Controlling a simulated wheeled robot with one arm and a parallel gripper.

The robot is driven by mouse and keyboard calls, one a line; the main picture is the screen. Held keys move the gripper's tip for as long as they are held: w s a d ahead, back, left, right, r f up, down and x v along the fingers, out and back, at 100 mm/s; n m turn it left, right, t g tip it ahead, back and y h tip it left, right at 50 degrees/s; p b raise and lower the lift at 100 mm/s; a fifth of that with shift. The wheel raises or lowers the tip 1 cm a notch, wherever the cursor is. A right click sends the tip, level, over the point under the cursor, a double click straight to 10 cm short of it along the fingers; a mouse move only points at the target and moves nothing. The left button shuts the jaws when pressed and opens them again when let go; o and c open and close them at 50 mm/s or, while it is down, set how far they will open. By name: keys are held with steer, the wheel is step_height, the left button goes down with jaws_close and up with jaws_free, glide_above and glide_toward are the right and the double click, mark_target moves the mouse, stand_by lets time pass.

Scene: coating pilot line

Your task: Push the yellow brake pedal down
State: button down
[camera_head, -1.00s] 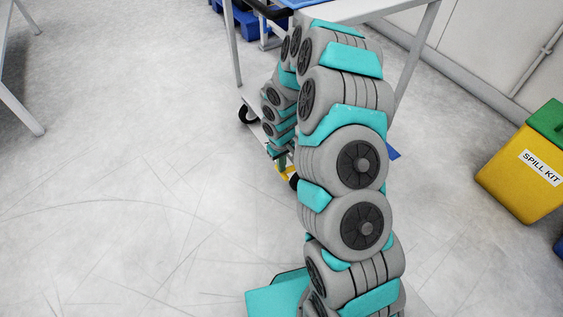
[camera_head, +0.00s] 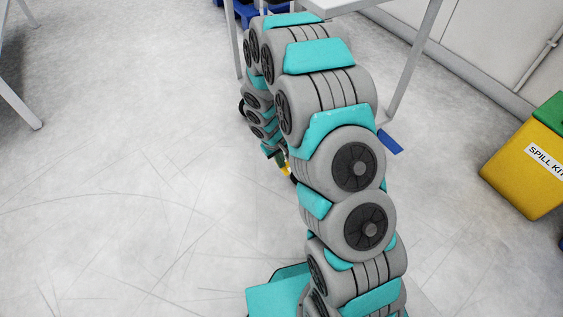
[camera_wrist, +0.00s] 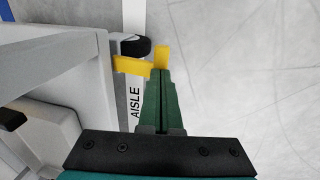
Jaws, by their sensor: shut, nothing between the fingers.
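The yellow brake pedal (camera_wrist: 134,66) sits beside a dark caster wheel (camera_wrist: 138,46) in the wrist view, with a second yellow arm of it rising at its right end. My gripper (camera_wrist: 161,73) is shut and empty. Its green fingertips meet the pedal's right end in the picture; I cannot tell whether they touch it. In the head view only a small bit of yellow (camera_head: 286,169) shows beside my gripper (camera_head: 281,164). My arm hides most of the pedal and wheel there.
A pale grey cart (camera_wrist: 60,62) stands close left of my gripper in the wrist view. A floor strip marked AISLE (camera_wrist: 134,105) runs past the wheel. A yellow spill kit bin (camera_head: 525,175) stands at the right. Open floor (camera_head: 130,190) lies left of my arm.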

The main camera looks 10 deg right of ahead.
steer(key=shift+s+a+f+t+h+b, duration=0.1)
steer(key=shift+a+f+t+h+b, duration=0.15)
steer(key=shift+f+h+b, duration=0.7)
steer(key=shift+s+a+f+t+h+b, duration=0.15)
steer(key=shift+a+f+h+b, duration=0.2)
steer(key=shift+f+b, duration=1.05)
steer(key=shift+w+r, duration=0.1)
steer(key=shift+r, duration=0.1)
steer(key=a+f+p+v, duration=0.1)
steer(key=a+p+v, duration=0.1)
steer(key=v, duration=1.2)
steer(key=shift+s+a, duration=0.25)
steer(key=shift+s, duration=0.15)
steer(key=shift+f, duration=0.15)
